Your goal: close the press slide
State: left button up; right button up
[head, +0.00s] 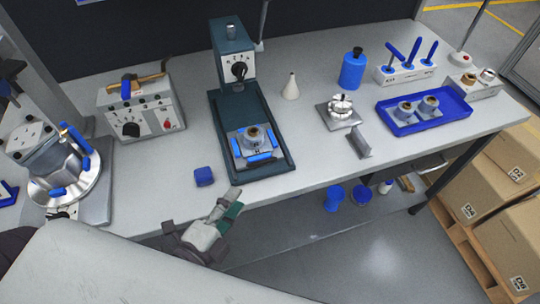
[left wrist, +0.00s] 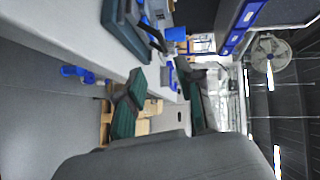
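The dark teal press (head: 233,62) stands at the middle of the bench, with its ram over the back part of its long base (head: 228,112). The press slide (head: 240,160) is a light plate with blue parts at the front of that base, forward of the ram. A round metal housing (head: 254,135) with a brownish centre sits on it. My left gripper (head: 232,202) is empty at the bench's front edge, in front of the press and slightly left. Its green-padded fingers look apart in the left wrist view (left wrist: 162,92). My right gripper is not in view.
A small blue block (head: 204,176) lies left of the press front. A control box (head: 142,115) stands further left. A white cone bottle (head: 291,87), a metal fixture (head: 339,110), a grey bracket (head: 358,142) and a blue tray (head: 460,112) are to the right.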

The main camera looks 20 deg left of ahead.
pick_arm(q)
jog(key=p, duration=0.3)
send_near(263, 161)
jog(key=shift+x, duration=1.1)
jog(key=p+x, duration=0.1)
jog(key=x, duration=0.5)
jog(key=shift+w+f, duration=0.15)
jog(key=shift+f, duration=0.05)
jog(key=shift+x, duration=0.8)
jog(key=shift+f, duration=0.1)
grip_shut()
